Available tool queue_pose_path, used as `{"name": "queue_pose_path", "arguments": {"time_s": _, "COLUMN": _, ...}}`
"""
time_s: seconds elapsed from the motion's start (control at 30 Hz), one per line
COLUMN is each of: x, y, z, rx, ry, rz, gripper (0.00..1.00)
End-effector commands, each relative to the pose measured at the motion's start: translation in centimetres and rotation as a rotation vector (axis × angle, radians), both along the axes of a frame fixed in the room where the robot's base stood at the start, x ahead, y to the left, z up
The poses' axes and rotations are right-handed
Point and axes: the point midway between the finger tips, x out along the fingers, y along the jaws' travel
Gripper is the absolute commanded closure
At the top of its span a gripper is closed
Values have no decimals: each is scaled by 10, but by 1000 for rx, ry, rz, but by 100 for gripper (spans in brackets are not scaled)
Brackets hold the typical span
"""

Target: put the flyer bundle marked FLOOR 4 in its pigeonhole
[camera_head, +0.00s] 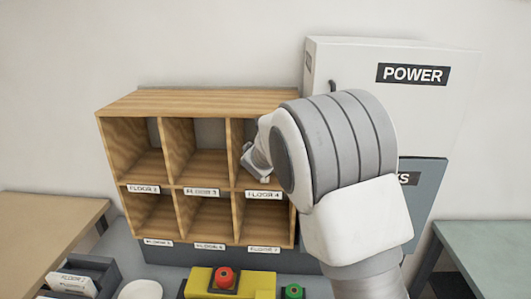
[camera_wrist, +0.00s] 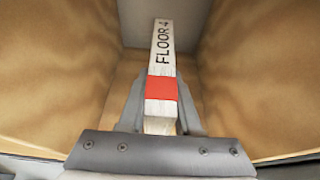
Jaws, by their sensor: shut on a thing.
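The flyer bundle (camera_wrist: 162,45) is a narrow white stack with a red band, and FLOOR 4 reads along its edge in the wrist view. My gripper (camera_wrist: 160,92) is shut on it around the banded part. The bundle points into a wooden compartment, between its two side walls. In the head view, my gripper (camera_head: 257,162) is at the top right pigeonhole (camera_head: 279,178) of the wooden rack (camera_head: 195,103). The label under that pigeonhole (camera_head: 264,195) reads FLOOR 4. My arm hides part of this opening, and the bundle cannot be made out there.
The other visible pigeonholes look empty. A grey tray (camera_head: 102,268) with a white labelled item (camera_head: 72,284) is at lower left, beside a white round object (camera_head: 140,290). A yellow box (camera_head: 200,281) with a red button stands in front. A POWER cabinet (camera_head: 350,65) stands behind my arm.

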Motion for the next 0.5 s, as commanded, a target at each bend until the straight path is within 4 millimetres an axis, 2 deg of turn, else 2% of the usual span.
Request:
{"name": "queue_pose_path", "arguments": {"time_s": 0.17, "x": 0, "y": 0, "z": 2, "rx": 1, "ry": -3, "rz": 0, "gripper": 100}}
{"name": "queue_pose_path", "arguments": {"time_s": 0.2, "x": 0, "y": 0, "z": 2, "rx": 1, "ry": -3, "rz": 0, "gripper": 62}}
{"name": "queue_pose_path", "arguments": {"time_s": 0.37, "x": 0, "y": 0, "z": 1, "rx": 1, "ry": -2, "rz": 0, "gripper": 34}}
{"name": "queue_pose_path", "arguments": {"time_s": 0.5, "x": 0, "y": 1, "z": 1, "rx": 1, "ry": -1, "rz": 1, "gripper": 33}}
